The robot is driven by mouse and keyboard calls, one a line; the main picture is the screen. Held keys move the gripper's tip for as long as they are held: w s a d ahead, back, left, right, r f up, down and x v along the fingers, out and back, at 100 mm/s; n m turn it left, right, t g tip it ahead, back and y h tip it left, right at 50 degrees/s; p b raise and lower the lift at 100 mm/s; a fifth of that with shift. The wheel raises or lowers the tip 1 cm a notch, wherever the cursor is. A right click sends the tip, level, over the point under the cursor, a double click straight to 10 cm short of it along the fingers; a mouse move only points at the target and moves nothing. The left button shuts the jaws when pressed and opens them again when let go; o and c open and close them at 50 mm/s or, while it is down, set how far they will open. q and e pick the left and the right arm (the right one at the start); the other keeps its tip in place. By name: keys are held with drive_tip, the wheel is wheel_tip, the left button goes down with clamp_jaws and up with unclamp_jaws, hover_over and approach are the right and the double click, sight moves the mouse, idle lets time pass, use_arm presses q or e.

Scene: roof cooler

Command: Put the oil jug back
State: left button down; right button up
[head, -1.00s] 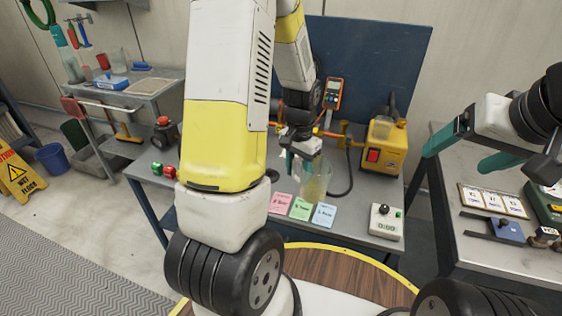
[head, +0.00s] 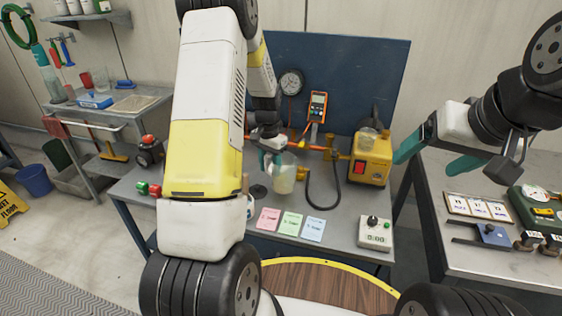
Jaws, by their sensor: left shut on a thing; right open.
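The oil jug (head: 285,178) is a clear jug with pale yellowish contents, above or on the middle of the grey bench; I cannot tell if its base touches the bench. My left gripper (head: 272,160), with teal fingers, is shut on its upper left side. The gripper and arm hide part of the jug. My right gripper (head: 432,155) is open and empty at the right, in the air near the gap between the two benches.
Pink (head: 268,218), green (head: 290,224) and blue (head: 314,229) cards lie in front of the jug. A dark disc (head: 258,191) lies left of it. A yellow pump (head: 370,158) and hose stand right. A timer box (head: 375,232) sits front right.

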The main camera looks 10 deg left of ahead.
sight(270, 174)
use_arm(q)
drive_tip(key=shift+w+a+f, duration=0.1)
drive_tip(key=shift+w+a, duration=0.15)
drive_tip(key=shift+w, duration=0.25)
drive_tip(key=shift+s+f, duration=0.1)
drive_tip(key=shift+f, duration=1.6)
drive_tip(key=shift+f, duration=0.1)
drive_tip(key=c, duration=0.8)
unclamp_jaws()
